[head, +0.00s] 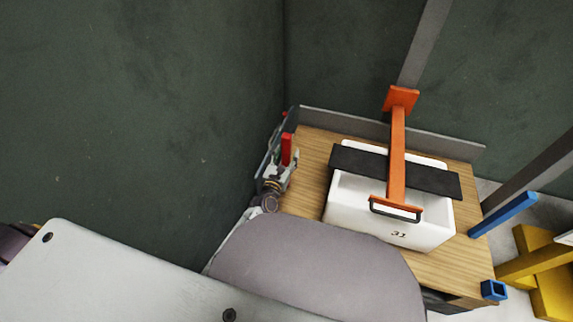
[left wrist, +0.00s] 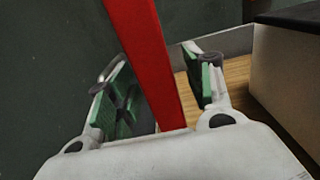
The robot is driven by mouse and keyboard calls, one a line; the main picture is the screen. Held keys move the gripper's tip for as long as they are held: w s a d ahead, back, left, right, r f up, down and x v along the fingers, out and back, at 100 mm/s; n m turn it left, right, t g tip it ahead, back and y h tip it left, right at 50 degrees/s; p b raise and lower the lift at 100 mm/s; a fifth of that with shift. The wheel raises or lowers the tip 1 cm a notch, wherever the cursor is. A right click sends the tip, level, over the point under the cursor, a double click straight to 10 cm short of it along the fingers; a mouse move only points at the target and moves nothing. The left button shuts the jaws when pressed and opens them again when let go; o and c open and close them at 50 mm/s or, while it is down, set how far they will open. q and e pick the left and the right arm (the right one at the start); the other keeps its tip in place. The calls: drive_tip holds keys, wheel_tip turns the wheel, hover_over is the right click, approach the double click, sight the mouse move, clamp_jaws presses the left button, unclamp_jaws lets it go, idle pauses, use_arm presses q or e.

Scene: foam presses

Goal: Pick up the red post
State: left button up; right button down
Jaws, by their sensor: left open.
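The red post (head: 286,148) stands at the left edge of the wooden table, beside the white box. It also shows large in the left wrist view (left wrist: 148,50), running up out of the frame. My left gripper (head: 279,154) is at the post. In the left wrist view, its two green-padded fingers (left wrist: 163,92) are open, one on each side of the post, with a gap visible at both sides. The post's lower end is hidden behind my gripper body. My right gripper is not in view.
A white box (head: 350,205) marked 31 stands on the wooden table (head: 312,150), under a black bar (head: 430,179) and an orange press arm (head: 397,150). A low grey ledge (head: 330,117) runs behind. A blue bar (head: 505,213) and yellow frame (head: 545,285) are at right.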

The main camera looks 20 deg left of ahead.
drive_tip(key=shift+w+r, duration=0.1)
use_arm(q)
drive_tip(key=shift+c, duration=0.3)
clamp_jaws()
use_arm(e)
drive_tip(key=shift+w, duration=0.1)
use_arm(q)
drive_tip(key=shift+r, duration=0.15)
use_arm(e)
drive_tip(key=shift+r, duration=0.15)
